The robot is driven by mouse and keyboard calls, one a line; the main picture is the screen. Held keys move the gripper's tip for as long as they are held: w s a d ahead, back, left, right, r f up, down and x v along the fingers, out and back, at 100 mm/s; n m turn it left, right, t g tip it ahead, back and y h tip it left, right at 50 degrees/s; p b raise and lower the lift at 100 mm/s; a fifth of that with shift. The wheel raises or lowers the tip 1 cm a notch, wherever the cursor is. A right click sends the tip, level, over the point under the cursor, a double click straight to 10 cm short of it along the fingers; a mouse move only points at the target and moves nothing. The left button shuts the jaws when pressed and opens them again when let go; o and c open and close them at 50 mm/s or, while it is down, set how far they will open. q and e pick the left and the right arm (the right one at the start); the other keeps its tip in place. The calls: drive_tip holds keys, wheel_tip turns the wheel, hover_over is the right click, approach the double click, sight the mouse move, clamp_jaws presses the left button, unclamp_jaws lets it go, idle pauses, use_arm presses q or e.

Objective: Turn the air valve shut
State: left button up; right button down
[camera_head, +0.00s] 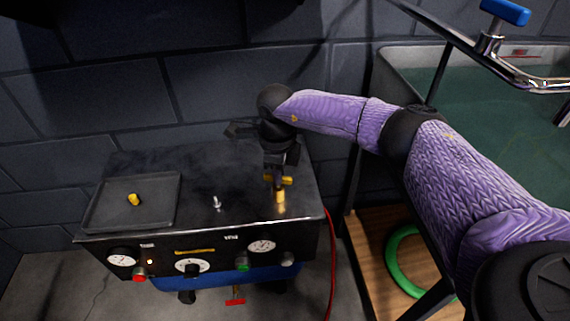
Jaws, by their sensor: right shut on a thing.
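The air valve (280,194) is a small brass fitting with a yellow handle. It stands upright on the right part of the dark compressor box's top, near the front edge. My right gripper (279,177) points down from above and is shut on the valve's yellow handle. The jaws and the arm's wrist hide part of the handle, so its exact angle is hard to tell. My left gripper does not show.
The compressor box (240,165) carries a shallow tray (105,205) with a yellow piece (134,199), a small metal toggle (216,203) and front gauges (262,246). A red hose (331,265) hangs at its right. A water tank (480,110) stands at right, above a green ring (392,258).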

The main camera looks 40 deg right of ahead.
drive_tip(key=shift+w+r+m+p, duration=0.1)
drive_tip(key=shift+r+m+p, duration=0.25)
drive_tip(key=shift+m+p, duration=0.5)
drive_tip(key=m+p, duration=0.2)
drive_tip(key=m, duration=0.2)
drive_tip(key=shift+a+m+p, duration=0.1)
drive_tip(key=shift+m+p, duration=0.75)
drive_tip(key=shift+m, duration=0.4)
drive_tip(key=m+p, duration=0.1)
drive_tip(key=m, duration=0.3)
drive_tip(key=shift+f+p, duration=0.15)
drive_tip(key=shift+p, duration=0.15)
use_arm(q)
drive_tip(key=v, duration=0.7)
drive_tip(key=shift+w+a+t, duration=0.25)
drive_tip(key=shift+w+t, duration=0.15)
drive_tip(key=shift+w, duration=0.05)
use_arm(e)
drive_tip(key=shift+m, duration=0.7)
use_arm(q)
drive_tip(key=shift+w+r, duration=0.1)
use_arm(e)
drive_tip(key=shift+f, duration=0.1)
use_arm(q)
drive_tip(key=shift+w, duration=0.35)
